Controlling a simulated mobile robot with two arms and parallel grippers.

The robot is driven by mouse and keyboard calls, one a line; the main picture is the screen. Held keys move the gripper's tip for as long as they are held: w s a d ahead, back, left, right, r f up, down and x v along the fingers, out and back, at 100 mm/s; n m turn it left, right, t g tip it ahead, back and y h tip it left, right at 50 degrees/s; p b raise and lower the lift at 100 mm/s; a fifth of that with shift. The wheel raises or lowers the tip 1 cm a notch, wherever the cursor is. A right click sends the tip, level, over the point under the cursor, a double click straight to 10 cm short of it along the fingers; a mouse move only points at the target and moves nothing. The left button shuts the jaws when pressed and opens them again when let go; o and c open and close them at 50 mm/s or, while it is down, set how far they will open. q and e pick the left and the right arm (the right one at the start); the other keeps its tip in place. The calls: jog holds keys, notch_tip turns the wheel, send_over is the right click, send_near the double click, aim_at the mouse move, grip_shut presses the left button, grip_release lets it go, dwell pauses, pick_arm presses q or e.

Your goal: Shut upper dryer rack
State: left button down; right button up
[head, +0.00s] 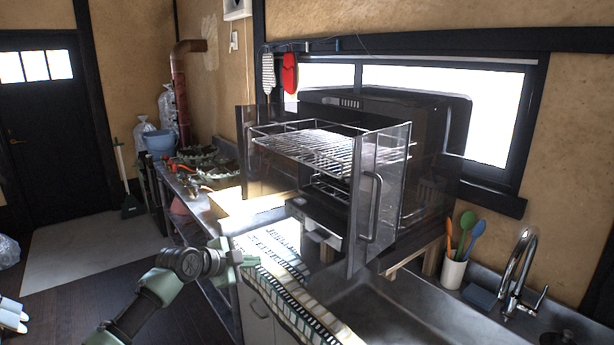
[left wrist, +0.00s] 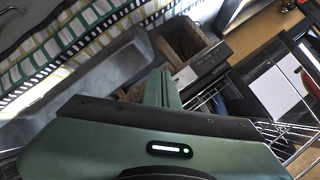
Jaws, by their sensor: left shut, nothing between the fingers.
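The dryer is a dark cabinet (head: 425,130) on the counter, with its two glass doors standing open; the right one (head: 378,195) has a curved handle. The upper dryer rack (head: 318,148), a silver wire shelf, sticks out forward between the doors. A lower wire rack (head: 330,187) sits beneath it, further in. My left gripper (head: 248,260) is shut and empty, low in front of the counter, left of and below the upper rack, touching neither rack. Its green fingers (left wrist: 160,88) show in the left wrist view, with rack wires at the right.
A striped cloth (head: 285,272) lies along the counter's front, beside the sink (head: 385,310). A utensil cup (head: 453,272) and faucet (head: 520,265) stand at right. A cluttered side bench (head: 190,205) is at left. The open right door stands beside the rack; the floor at left is mostly clear.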

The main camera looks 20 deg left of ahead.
pick_arm(q)
jog(key=s+d+r+m+h, duration=0.2)
jog(key=s+r+m, duration=0.15)
jog(key=r, duration=0.65)
jog(key=s+d+r+m+h, duration=0.1)
jog(key=s+d+r+m, duration=0.25)
jog(key=r, duration=0.65)
jog(key=s+d+r+m+h, duration=0.1)
jog(key=s+r+m+h, duration=0.2)
jog(key=r, duration=0.7)
jog(key=w+d+f+p, duration=0.1)
jog(key=w+d+p, duration=0.1)
jog(key=w+d, duration=0.2)
jog(key=w+d+f+m+y+p, duration=0.1)
jog(key=w+d+f+p, duration=0.1)
jog(key=w, duration=0.5)
jog(key=shift+w+d+f+p, duration=0.2)
jog(key=shift+d+p, duration=0.35)
jog(key=shift+d, duration=0.6)
pick_arm(e)
jog(key=r, duration=0.1)
jog(key=d+r, duration=0.1)
jog(key=r, duration=0.1)
jog(key=s+r, duration=0.1)
jog(key=shift+d+r, duration=0.25)
jog(key=shift+r, duration=0.05)
jog(key=shift+d, duration=0.1)
